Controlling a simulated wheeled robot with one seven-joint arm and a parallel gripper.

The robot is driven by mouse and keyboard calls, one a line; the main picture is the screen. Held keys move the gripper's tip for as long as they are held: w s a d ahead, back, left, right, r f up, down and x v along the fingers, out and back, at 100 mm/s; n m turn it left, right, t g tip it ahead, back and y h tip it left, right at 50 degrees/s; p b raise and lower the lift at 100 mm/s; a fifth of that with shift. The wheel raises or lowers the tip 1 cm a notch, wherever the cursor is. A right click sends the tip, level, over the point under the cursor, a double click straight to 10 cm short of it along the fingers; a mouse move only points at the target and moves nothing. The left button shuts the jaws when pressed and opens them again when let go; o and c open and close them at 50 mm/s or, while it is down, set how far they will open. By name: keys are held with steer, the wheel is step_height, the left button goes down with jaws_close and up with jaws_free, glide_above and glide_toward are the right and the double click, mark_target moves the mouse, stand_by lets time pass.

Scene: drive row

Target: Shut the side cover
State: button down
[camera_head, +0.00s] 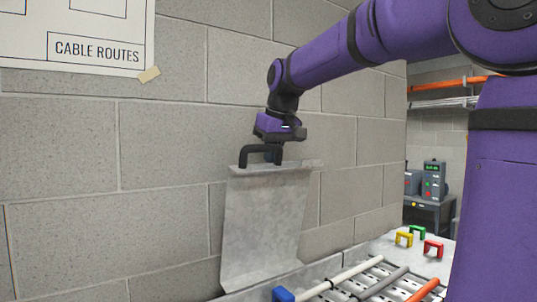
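The side cover (265,225) is a grey sheet-metal panel with a bent top lip. It stands raised and nearly upright in front of the block wall, its lower edge at the grey housing of the cable tray.
The tray (375,279) below right holds white, grey and orange cables and a blue piece (283,295). Yellow, green and red clips (433,248) lie on the grey ledge behind it. A bench with devices (432,180) stands farther back. The wall is close behind the cover.

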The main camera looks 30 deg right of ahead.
mark_target(282, 154)
steer(key=shift+s, duration=2)
steer(key=shift+r, duration=4)
steer(key=s+a+f, duration=0.4)
steer(key=s+f, duration=0.5)
steer(key=f, duration=0.3)
steer(key=s+a+f+t, duration=0.1)
steer(key=s+a+f, duration=0.3)
steer(key=s+f, duration=0.6)
step_height(282, 154, down, 2)
steer(key=shift+f, duration=0.2)
